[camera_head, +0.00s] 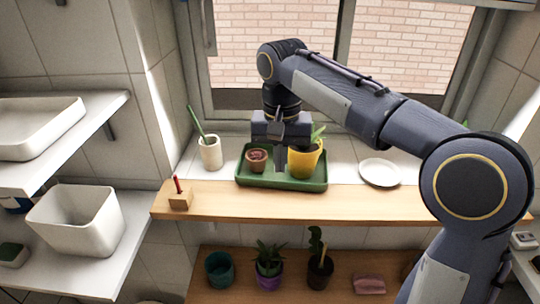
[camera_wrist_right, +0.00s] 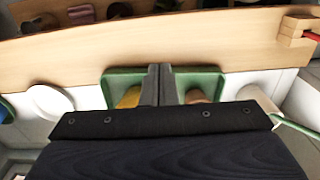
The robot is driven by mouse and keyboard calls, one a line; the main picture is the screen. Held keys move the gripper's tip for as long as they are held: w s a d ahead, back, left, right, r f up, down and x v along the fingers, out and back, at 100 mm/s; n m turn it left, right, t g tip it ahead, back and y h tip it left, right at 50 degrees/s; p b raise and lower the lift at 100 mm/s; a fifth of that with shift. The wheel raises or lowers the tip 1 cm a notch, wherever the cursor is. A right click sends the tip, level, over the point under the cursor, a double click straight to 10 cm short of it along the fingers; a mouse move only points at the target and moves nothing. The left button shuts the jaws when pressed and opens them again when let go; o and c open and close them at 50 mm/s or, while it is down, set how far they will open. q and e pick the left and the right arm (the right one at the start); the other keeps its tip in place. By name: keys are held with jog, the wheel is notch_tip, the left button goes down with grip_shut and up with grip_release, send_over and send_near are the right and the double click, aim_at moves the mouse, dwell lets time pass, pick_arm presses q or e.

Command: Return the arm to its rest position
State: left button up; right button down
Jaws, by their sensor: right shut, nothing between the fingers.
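My right arm reaches in from the right in the head view, over the wooden shelf and up to the window. My right gripper (camera_head: 281,165) points down above the green tray (camera_head: 285,184), between a small brown pot (camera_head: 257,160) and a yellow pot (camera_head: 303,163) with a plant. Its fingers are shut with nothing between them. In the right wrist view the shut fingers (camera_wrist_right: 160,75) hang in front of the green tray (camera_wrist_right: 205,76) and hide its middle. My left gripper is not in view.
A white cup (camera_head: 211,153) with a green stick stands left of the tray, a white plate (camera_head: 380,172) right of it. A wooden block (camera_head: 180,199) with a red item sits on the wooden shelf (camera_head: 345,203). Potted plants (camera_head: 269,267) stand below. The window is behind.

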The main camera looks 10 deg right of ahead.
jog(key=s+d+f+n+t+y, duration=0.1)
jog(key=s+d, duration=0.3)
jog(key=s, duration=0.2)
jog(key=s+d+f+t+y, duration=0.1)
jog(key=s+d+f+y, duration=0.15)
jog(key=s, duration=0.35)
jog(key=s+f+t, duration=0.3)
jog(key=s+f, duration=0.6)
jog(key=s, duration=0.2)
jog(key=shift+s+n+t, duration=0.3)
jog(key=shift+n, duration=0.1)
